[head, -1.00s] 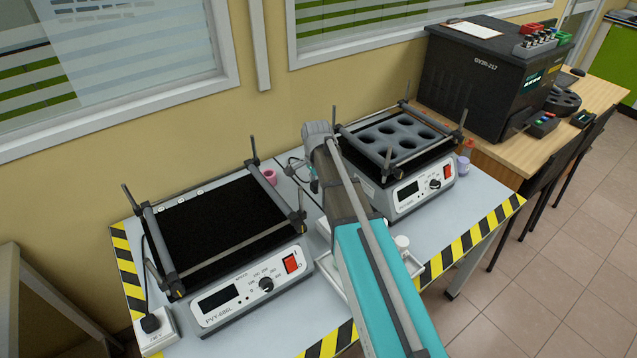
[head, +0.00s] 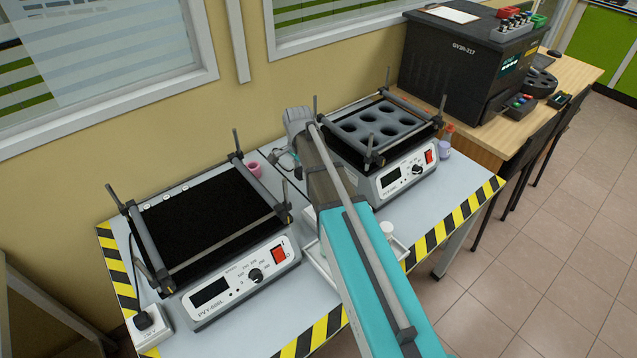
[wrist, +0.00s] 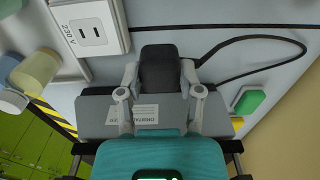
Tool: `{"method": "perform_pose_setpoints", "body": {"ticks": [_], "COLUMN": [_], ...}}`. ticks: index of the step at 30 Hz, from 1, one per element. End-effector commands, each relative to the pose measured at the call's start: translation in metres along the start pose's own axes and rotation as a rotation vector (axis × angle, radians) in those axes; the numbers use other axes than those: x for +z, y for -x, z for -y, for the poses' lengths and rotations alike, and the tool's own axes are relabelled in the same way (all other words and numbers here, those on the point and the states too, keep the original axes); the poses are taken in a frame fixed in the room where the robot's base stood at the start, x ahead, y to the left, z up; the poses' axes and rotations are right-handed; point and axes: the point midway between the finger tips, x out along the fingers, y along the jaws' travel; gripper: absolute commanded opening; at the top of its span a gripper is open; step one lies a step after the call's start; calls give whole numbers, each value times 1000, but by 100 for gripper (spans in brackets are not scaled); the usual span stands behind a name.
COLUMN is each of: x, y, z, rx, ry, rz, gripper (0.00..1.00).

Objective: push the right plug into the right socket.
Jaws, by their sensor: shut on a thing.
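My gripper (wrist: 160,95) is shut on the black right plug (wrist: 160,65) in the wrist view. A black cable (wrist: 270,40) loops from beside it to the right. The slots look empty.
Two hotplate-like shakers, a left one (head: 245,283) and a right one (head: 407,178), flank my arm. A pink cup (head: 254,169) stands behind. Pale jars (wrist: 35,70) and a green block (wrist: 248,101) are near my gripper. A black analyser (head: 455,65) stands at the back right.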

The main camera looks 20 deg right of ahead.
Motion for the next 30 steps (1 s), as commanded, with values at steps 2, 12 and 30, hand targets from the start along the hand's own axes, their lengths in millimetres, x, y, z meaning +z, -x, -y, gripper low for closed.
{"method": "perform_pose_setpoints", "body": {"ticks": [2,12,30], "x": [0,0,0], "y": [17,73,171], "z": [0,0,0], "rx": [0,0,0], "ry": [0,0,0], "rz": [0,0,0], "gripper": [5,5,5]}}
